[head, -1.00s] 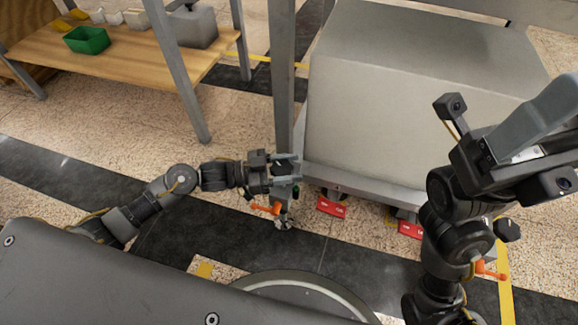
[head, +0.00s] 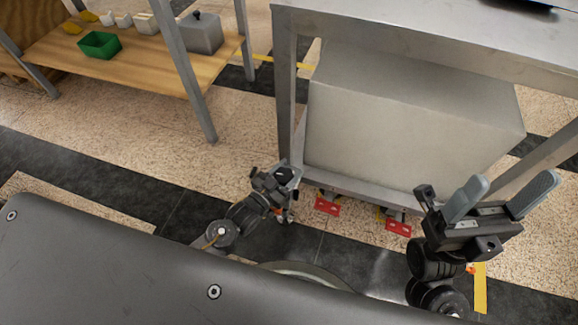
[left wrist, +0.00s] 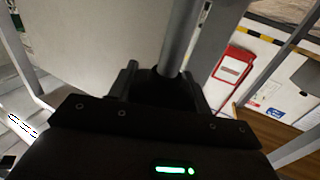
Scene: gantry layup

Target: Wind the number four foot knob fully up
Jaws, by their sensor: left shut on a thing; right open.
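My left gripper (head: 287,180) is low at the foot of the front left steel leg (head: 285,110). In the left wrist view it is shut on a dark foot knob (left wrist: 158,87), with a grey round post (left wrist: 180,38) rising above it. In the head view the gripper hides this knob, and its number cannot be read. A bit of orange (head: 278,212) and a small metal part show just below the gripper. My right gripper (head: 514,186) is open and empty, raised at the right, its two grey fingers wide apart.
A big grey box (head: 410,120) fills the space under the steel table (head: 430,35). Red plates (head: 327,206) hang low along its front edge. A wooden bench (head: 130,70) with a green bin (head: 99,45) stands back left. The floor between is clear.

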